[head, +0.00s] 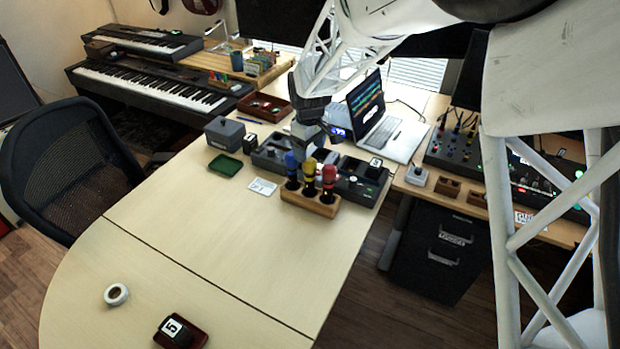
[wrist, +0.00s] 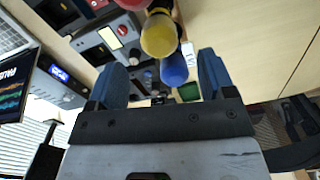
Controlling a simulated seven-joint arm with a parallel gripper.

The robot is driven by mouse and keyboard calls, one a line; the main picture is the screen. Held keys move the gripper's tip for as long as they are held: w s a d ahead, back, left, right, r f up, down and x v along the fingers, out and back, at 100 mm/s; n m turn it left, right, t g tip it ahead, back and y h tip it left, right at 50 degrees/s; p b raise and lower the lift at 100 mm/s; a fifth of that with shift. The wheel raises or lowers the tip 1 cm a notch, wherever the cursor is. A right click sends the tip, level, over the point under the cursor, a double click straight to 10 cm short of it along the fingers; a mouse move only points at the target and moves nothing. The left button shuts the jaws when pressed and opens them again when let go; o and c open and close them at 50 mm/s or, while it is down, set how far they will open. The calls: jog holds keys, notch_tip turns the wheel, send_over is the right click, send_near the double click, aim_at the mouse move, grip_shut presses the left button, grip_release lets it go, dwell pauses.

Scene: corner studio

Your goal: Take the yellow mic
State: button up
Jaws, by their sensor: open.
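The yellow mic (head: 309,168) stands upright in a wooden holder (head: 311,203), between a blue mic (head: 291,162) on its left and a red mic (head: 328,175) on its right. My gripper (head: 311,134) is behind and above the holder in the head view, open and empty. In the wrist view my gripper's blue fingers (wrist: 162,72) are spread. The yellow mic's round head (wrist: 159,36) shows just beyond the gap between the fingertips. The blue mic's head (wrist: 174,69) shows within the gap, nearer the right finger. I cannot tell how far below the fingers they are.
Grey boxes and devices (head: 361,181) crowd close behind and beside the holder. An open laptop (head: 376,119) stands behind them. A green tray (head: 225,165) and a white card (head: 262,186) lie to the left. The front of the table is mostly clear, with a tape roll (head: 116,294).

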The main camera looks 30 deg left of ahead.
aim_at(309, 161)
jog(key=shift+f, duration=1.3)
jog(key=shift+f, duration=2.6)
jog(key=c, duration=1.1)
